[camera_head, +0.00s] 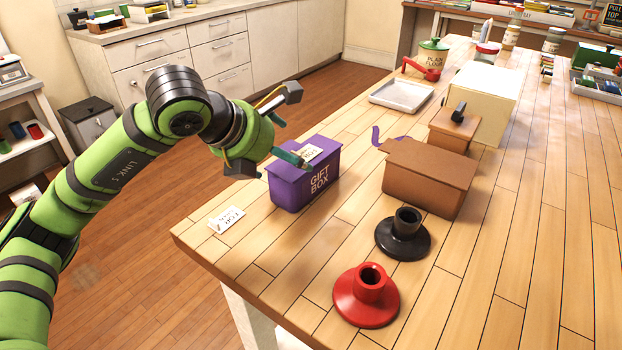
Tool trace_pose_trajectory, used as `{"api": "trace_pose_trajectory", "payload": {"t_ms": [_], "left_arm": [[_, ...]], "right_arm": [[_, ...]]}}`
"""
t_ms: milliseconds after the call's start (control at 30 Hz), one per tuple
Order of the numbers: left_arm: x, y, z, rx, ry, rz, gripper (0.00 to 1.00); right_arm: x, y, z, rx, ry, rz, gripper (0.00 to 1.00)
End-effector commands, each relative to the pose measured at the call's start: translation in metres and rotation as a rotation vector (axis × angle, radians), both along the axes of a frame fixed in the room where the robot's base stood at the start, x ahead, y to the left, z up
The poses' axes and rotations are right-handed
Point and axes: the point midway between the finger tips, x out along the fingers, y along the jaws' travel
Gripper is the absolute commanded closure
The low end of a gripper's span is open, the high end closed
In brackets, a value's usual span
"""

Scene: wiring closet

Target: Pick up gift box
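The purple gift box (308,187), with "GIFT BOX" lettered in white on its front, stands upright near the left edge of the wooden table. A small white label (308,152) shows at its top. My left gripper (284,139) comes in from the left, just above and behind the box's left part. Its two fingers are spread apart with nothing between them. The lower fingertip overlaps the box's top left in the picture; I cannot tell whether it touches. My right gripper is not in view.
A brown box (428,180) stands right of the gift box. A black holder (403,238) and a red holder (366,298) stand in front. A white card (226,219) lies at the table's left corner. A metal tray (401,95) lies behind. The right of the table (530,220) is clear.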

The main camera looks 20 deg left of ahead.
Motion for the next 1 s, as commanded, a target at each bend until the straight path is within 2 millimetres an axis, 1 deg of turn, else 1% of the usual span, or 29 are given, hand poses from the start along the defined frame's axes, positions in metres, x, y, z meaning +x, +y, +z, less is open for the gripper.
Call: {"api": "trace_pose_trajectory", "payload": {"t_ms": [33, 100, 300, 467, 667, 700, 767, 800, 833, 1000], "left_arm": [[0.003, -0.002, -0.003, -0.001, 0.002, 0.000, 0.00], [0.007, -0.003, -0.009, 0.000, 0.003, 0.000, 0.00], [0.023, -0.011, -0.033, -0.001, 0.003, -0.002, 0.00], [0.032, -0.014, -0.044, -0.001, 0.001, -0.001, 0.00], [0.033, -0.014, -0.045, 0.000, -0.001, -0.001, 0.00], [0.033, -0.014, -0.045, 0.000, -0.001, -0.001, 0.04], [0.033, -0.014, -0.045, 0.000, -0.001, -0.001, 0.28], [0.033, -0.014, -0.045, 0.000, 0.000, -0.001, 0.44], [0.033, -0.014, -0.045, 0.000, 0.001, -0.002, 0.46], [0.033, -0.014, -0.046, 0.000, 0.003, -0.001, 0.47]], "right_arm": [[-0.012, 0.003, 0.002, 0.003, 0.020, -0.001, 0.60], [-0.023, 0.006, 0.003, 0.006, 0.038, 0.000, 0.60], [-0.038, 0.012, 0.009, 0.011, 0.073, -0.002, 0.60], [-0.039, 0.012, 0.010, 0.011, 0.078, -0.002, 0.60], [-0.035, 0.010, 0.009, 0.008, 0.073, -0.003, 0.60], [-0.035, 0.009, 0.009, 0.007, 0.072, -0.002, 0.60], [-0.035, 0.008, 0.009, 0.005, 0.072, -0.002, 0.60], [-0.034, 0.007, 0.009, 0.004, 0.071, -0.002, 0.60], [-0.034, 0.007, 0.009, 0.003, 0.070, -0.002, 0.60], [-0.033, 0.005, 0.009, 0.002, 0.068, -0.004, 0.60]]}}
